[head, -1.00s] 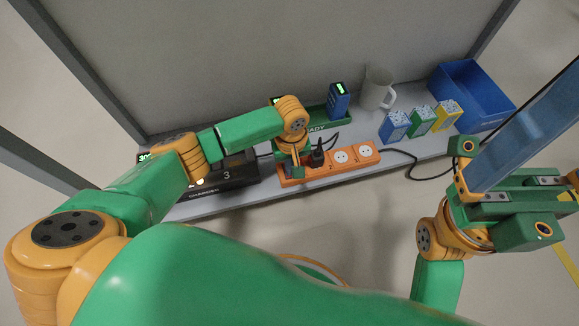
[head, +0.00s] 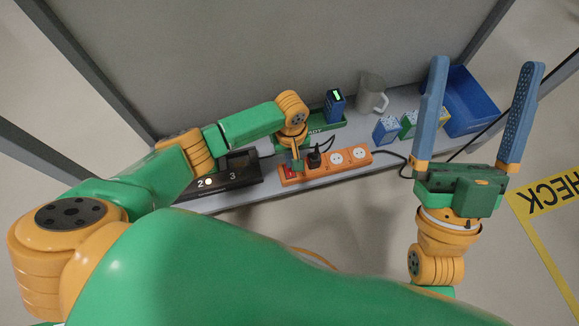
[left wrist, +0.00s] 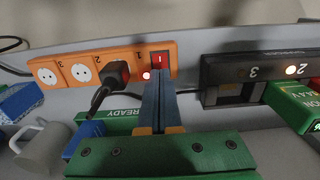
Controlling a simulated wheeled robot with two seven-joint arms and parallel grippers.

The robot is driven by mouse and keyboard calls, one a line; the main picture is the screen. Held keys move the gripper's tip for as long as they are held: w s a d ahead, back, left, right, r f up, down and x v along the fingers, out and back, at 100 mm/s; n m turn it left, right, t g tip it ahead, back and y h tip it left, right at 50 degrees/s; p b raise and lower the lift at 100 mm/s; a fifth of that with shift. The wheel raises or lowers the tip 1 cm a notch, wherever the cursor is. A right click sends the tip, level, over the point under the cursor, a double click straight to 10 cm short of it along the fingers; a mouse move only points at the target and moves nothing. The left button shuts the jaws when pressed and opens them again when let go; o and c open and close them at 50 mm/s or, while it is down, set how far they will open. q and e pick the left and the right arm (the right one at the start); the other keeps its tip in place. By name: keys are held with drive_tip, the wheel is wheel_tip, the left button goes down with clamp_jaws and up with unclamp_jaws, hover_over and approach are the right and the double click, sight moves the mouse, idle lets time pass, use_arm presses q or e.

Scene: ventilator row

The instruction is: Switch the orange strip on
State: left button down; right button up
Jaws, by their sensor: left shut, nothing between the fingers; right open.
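The orange strip (head: 350,167) lies near the shelf's front edge, and it fills the upper left of the left wrist view (left wrist: 137,60). A black plug (left wrist: 113,74) sits in its socket 1; two further sockets are empty. The red rocker switch (left wrist: 159,59) at the strip's end shows a white mark, and a small light (left wrist: 146,75) beside it glows. My left gripper (head: 295,167) is shut and empty, its fingertips (left wrist: 158,80) right at the switch; touching or just apart I cannot tell. My right gripper (head: 487,65) is open and empty, over the shelf's right side.
A black charger (head: 245,178) with numbered bays stands left of the strip. Behind are a green tray (head: 325,123) with a blue battery (head: 335,106), a grey mug (head: 371,92), several small boxes (head: 386,130) and a blue bin (head: 472,105). A black cable runs right from the strip.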

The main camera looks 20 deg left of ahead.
drive_tip(key=w+f+m+g+h+p, duration=0.1)
drive_tip(key=w+f+g+h, duration=0.1)
drive_tip(key=w+f+g, duration=0.2)
wheel_tip(320, 180, down, 3)
drive_tip(key=shift+w+r+g+h, duration=0.1)
drive_tip(key=shift+w+g+h, duration=0.3)
drive_tip(key=shift+w, duration=0.05)
